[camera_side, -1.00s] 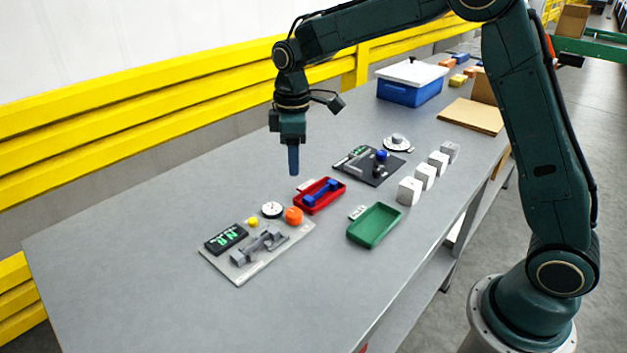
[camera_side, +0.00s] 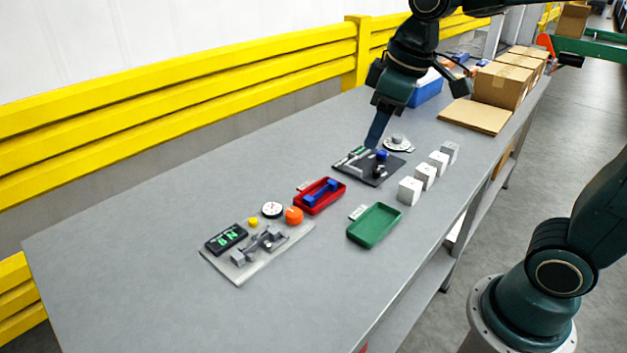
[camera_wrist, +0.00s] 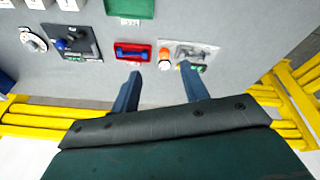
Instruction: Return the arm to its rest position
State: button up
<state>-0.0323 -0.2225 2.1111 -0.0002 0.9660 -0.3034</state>
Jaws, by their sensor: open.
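My gripper (camera_side: 377,128) hangs above the back part of the grey table, tilted, over the dark panel with the blue knob in the side view. In the wrist view my gripper (camera_wrist: 158,82) shows two blue fingers spread apart with nothing between them. It is open and empty. My arm reaches in from the upper right in the side view, and part of it is outside the picture.
The table (camera_side: 130,260) holds a red tray (camera_side: 312,207) with a blue part, a green tray (camera_side: 374,226), a grey gauge panel (camera_side: 240,276), a dark panel (camera_side: 350,172) and several white blocks (camera_side: 409,191). Cardboard boxes (camera_side: 502,85) stand behind. A yellow rail (camera_side: 180,115) runs along the left.

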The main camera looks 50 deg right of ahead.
jog(key=s+d+f+m+t, duration=0.1)
jog(key=s+m+t, duration=0.1)
jog(key=s, duration=1.1)
jog(key=shift+f+m, duration=0.4)
jog(key=shift+m, duration=0.5)
